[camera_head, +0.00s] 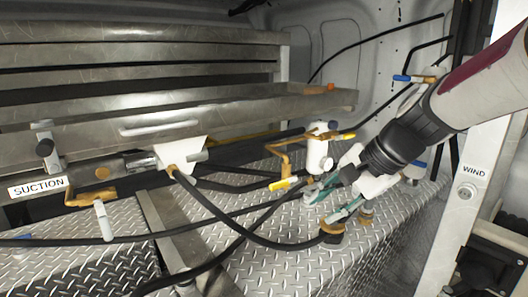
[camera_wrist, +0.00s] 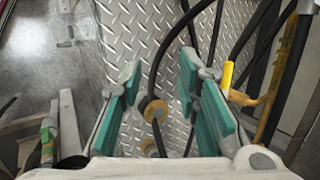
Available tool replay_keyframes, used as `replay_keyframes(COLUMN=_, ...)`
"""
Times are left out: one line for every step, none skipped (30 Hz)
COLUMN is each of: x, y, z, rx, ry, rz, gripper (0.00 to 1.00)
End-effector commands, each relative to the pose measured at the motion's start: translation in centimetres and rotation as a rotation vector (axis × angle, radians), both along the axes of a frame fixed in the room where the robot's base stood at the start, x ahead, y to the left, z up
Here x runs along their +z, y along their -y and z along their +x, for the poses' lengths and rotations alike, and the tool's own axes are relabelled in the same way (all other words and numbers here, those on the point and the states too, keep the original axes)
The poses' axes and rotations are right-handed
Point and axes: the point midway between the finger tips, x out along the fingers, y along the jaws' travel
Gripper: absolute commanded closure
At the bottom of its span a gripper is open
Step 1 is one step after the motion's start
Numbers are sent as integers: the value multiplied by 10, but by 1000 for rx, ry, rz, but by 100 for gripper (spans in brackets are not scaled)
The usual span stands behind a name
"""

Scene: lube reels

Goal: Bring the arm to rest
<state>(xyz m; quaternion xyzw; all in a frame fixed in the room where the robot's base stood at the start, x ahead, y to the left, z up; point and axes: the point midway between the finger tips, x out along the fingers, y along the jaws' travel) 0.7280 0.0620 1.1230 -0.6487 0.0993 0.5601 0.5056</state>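My gripper (camera_head: 331,203) reaches in from the upper right in the head view. Its teal-padded fingers are spread apart. In the wrist view the gripper (camera_wrist: 160,105) is open, with a clear gap between the pads. A black hose with a brass fitting (camera_wrist: 153,109) shows in that gap, beyond the fingers, and nothing is visibly gripped. In the head view a brass fitting (camera_head: 332,232) sits just below the fingertips, near the diamond-plate surface. I cannot tell the exact distance between them.
A white valve with a yellow handle (camera_head: 287,183) stands close left of the fingers. Black hoses (camera_head: 225,222) cross the diamond plate (camera_head: 300,262). Metal rails (camera_head: 140,55) fill the upper left, above a SUCTION label (camera_head: 38,187). A white post marked WIND (camera_head: 470,190) stands at right.

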Motion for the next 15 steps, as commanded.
replay_keyframes(x=11, y=-1, z=-26, rx=64, ry=25, rz=-65, gripper=70)
replay_keyframes(x=14, y=0, z=-40, rx=106, ry=38, rz=-105, gripper=70)
replay_keyframes(x=18, y=1, z=-59, rx=159, ry=53, rz=-158, gripper=70)
replay_keyframes(x=21, y=3, z=-73, rx=198, ry=64, rz=-196, gripper=70)
replay_keyframes(x=23, y=5, z=-86, rx=238, ry=75, rz=-236, gripper=70)
replay_keyframes(x=25, y=8, z=-104, rx=289, ry=90, rz=-287, gripper=70)
replay_keyframes(x=27, y=11, z=-118, rx=327, ry=100, rz=-324, gripper=70)
replay_keyframes(x=29, y=14, z=-131, rx=366, ry=109, rz=-361, gripper=70)
replay_keyframes(x=31, y=18, z=-148, rx=417, ry=123, rz=-412, gripper=70)
replay_keyframes(x=32, y=22, z=-160, rx=454, ry=132, rz=-449, gripper=70)
replay_keyframes(x=33, y=26, z=-172, rx=491, ry=142, rz=-485, gripper=70)
replay_keyframes(x=33, y=31, z=-187, rx=536, ry=152, rz=-529, gripper=70)
replay_keyframes(x=33, y=35, z=-198, rx=569, ry=158, rz=-561, gripper=70)
replay_keyframes(x=33, y=39, z=-208, rx=600, ry=165, rz=-592, gripper=70)
replay_keyframes(x=33, y=44, z=-219, rx=638, ry=173, rz=-629, gripper=70)
